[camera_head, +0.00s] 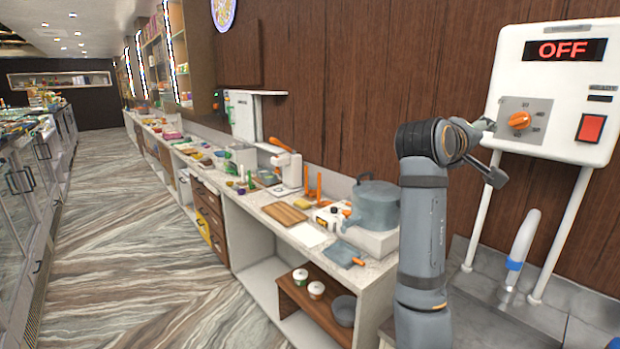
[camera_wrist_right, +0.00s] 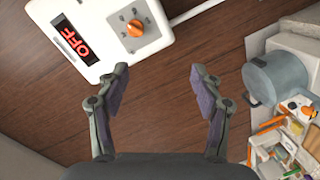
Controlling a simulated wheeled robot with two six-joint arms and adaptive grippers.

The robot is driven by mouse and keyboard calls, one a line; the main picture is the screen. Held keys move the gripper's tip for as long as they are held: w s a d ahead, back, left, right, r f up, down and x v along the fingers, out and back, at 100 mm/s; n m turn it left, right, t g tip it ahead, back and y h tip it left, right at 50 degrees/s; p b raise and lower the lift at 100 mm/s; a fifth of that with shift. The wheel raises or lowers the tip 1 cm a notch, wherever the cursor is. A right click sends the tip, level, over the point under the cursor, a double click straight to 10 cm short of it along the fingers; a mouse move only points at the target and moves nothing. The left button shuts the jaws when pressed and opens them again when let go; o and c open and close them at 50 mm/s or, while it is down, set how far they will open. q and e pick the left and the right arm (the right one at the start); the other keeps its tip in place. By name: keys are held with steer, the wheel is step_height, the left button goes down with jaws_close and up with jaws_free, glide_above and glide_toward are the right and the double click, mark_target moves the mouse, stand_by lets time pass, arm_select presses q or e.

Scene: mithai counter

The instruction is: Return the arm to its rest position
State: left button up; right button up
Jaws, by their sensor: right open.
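My right arm rises at the right of the head view, with its right gripper (camera_head: 488,150) beside the white control box (camera_head: 552,88) on the wall. In the right wrist view the right gripper (camera_wrist_right: 160,88) is open, with nothing between its fingers. The box has a display reading OFF (camera_head: 564,50), an orange knob (camera_head: 519,121) and a red switch (camera_head: 591,128). In the wrist view the knob (camera_wrist_right: 136,28) lies beyond the fingertips, apart from them. My left gripper does not show.
A counter with a large grey pot (camera_head: 376,206), a wooden board (camera_head: 285,214) and a blue-grey cloth-like item (camera_head: 340,253) stands left of my arm. Two white pipes (camera_head: 560,235) run below the box. A blue-banded white handle (camera_head: 524,240) stands between them. The aisle floor (camera_head: 140,240) is clear.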

steer(key=s+f+g+y, duration=0.1)
steer(key=s+f+y, duration=0.15)
steer(key=f, duration=1.45)
steer(key=s+f+g+y, duration=0.15)
steer(key=f+y, duration=0.25)
steer(key=f, duration=1.4)
steer(key=s+a+f+m+g+y, duration=0.1)
steer(key=s+a+f+g+y, duration=0.2)
steer(key=s+f, duration=0.85)
steer(key=s+a+f+g+y, duration=0.15)
steer(key=s+a+f, duration=0.5)
steer(key=s, duration=0.85)
steer(key=s+d+f+g, duration=0.1)
steer(key=s+d+f, duration=0.1)
steer(key=f, duration=1.3)
steer(key=s+d+f, duration=0.2)
steer(key=d+f, duration=0.1)
steer(key=f, duration=1.2)
steer(key=s+f+m+g+y, duration=0.1)
steer(key=s+f, duration=1.2)
steer(key=s, duration=0.4)
steer(key=shift+d+f, duration=0.2)
steer(key=shift+f, duration=0.2)
